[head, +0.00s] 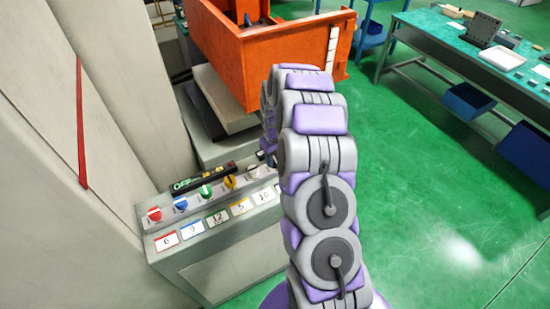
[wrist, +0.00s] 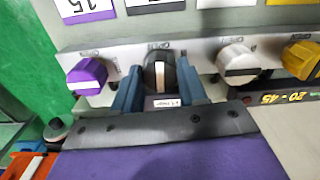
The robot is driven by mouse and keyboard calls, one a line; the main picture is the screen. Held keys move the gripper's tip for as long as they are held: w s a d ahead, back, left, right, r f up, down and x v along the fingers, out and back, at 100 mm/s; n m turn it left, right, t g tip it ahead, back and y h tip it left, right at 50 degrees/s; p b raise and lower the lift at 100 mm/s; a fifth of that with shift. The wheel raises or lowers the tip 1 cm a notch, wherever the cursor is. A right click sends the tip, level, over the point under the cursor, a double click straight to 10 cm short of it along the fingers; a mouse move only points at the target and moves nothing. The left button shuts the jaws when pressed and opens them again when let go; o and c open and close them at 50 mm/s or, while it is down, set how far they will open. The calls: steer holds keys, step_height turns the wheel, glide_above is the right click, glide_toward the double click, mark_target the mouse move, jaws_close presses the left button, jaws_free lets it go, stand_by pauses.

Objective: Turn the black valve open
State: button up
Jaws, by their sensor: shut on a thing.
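The black valve (wrist: 159,78) is a round knob with a white pointer line, on the grey control panel (wrist: 222,52) in the wrist view. The two blue-grey fingers of my gripper (wrist: 160,68) stand on either side of the knob and are shut on it. The pointer line runs roughly up and down in the wrist picture. In the head view my arm hides the gripper and most of the panel's right end, so the black valve cannot be made out there.
A purple knob (wrist: 88,76) and a white knob (wrist: 237,64) flank the valve closely; a yellow knob (wrist: 300,60) is farther right. An orange tank (head: 265,50) stands behind the panel. A green workbench (head: 480,50) is at the right; the green floor (head: 430,190) between is clear.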

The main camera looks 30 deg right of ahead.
mark_target(275, 160)
steer(key=shift+w+r+n, duration=0.1)
steer(key=shift+w+n, duration=0.05)
steer(key=shift+n, duration=0.35)
steer(key=o, duration=1.1)
steer(key=shift+c, duration=0.2)
step_height(275, 160, up, 17)
stand_by(0.4)
steer(key=s+a+r+b, duration=0.2)
steer(key=s+a, duration=0.4)
steer(key=s, duration=0.2)
steer(key=s+a+r+b, duration=0.25)
steer(key=s+a, duration=0.35)
steer(key=s, duration=0.3)
steer(key=s+a+f+m+g+b, duration=0.1)
steer(key=s+a+f+b, duration=0.1)
steer(key=s, duration=0.9)
steer(key=s+a+f+m+b, duration=0.1)
steer(key=s+f, duration=0.3)
steer(key=s, duration=0.7)
steer(key=shift+s+a+f+g+b, duration=0.2)
steer(key=shift+s+a+g+b, duration=0.2)
steer(key=shift+a+b, duration=0.3)
